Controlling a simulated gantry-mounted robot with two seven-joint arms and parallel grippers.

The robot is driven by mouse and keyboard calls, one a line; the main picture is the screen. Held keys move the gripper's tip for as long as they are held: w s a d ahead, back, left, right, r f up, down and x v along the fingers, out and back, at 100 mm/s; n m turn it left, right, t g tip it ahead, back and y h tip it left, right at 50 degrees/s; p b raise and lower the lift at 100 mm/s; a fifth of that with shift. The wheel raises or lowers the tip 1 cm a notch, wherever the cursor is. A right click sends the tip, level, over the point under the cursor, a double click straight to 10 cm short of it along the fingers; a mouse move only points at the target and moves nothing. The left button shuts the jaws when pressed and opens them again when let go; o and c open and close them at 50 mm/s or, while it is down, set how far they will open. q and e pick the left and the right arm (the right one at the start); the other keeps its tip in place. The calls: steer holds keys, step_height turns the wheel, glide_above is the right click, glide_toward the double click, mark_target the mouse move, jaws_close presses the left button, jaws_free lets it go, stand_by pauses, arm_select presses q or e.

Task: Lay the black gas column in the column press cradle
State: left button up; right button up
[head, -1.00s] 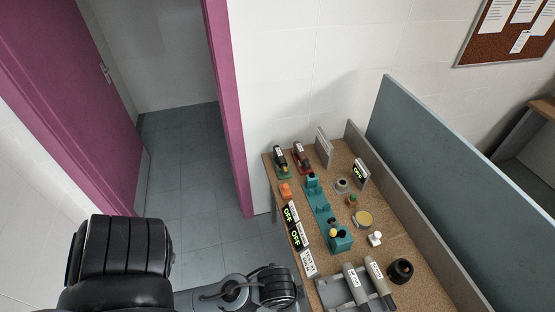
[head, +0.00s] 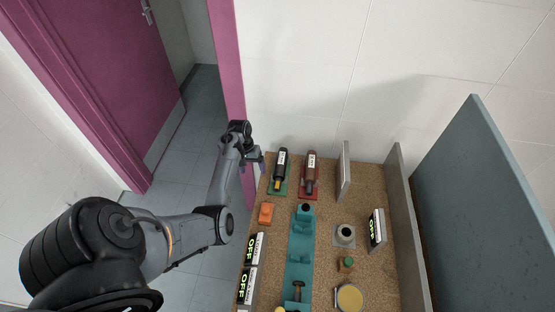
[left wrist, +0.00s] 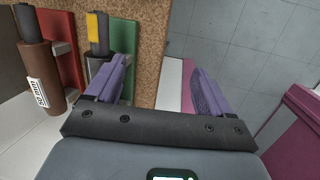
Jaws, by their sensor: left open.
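The black gas column (head: 281,160), with a white label and yellow tip, lies on a green holder (head: 286,190) at the table's far left corner. My left gripper (head: 259,165) is open and empty, just left of it. In the left wrist view the purple fingers (left wrist: 160,72) stand wide apart. The left finger there partly hides the black column, whose grey and yellow end (left wrist: 97,30) shows before the green holder (left wrist: 124,40). A long teal fixture (head: 299,248) with raised blocks lies on the table; which part is the press cradle is unclear. My right gripper is out of view.
A maroon column (head: 310,165) lies on a red holder (head: 308,194) beside the black one. An orange block (head: 266,213), OFF displays (head: 250,285) and a grey ring piece (head: 344,235) stand nearby. A grey panel (head: 408,230) borders the table's right side.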

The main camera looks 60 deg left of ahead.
arm_select(q)
steer(key=t+b, duration=0.2)
glide_toward(278, 164)
steer(key=s+f, duration=0.2)
steer(key=s, duration=0.1)
steer(key=shift+t, duration=0.3)
steer(key=w+f, duration=0.1)
steer(key=w+d+f+b, duration=0.1)
steer(key=w, duration=0.1)
steer(key=shift+w+d+f, duration=0.15)
steer(key=shift+w+b+x, duration=0.1)
steer(key=shift+b+x, duration=0.15)
steer(key=shift+x, duration=1.3)
steer(key=shift+w+b+x, duration=0.15)
steer(key=shift+b+x, duration=0.1)
steer(key=shift+x, duration=1.35)
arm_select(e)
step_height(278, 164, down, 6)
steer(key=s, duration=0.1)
arm_select(q)
steer(key=shift+c, duration=0.3)
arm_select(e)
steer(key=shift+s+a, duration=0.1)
arm_select(q)
jaws_close()
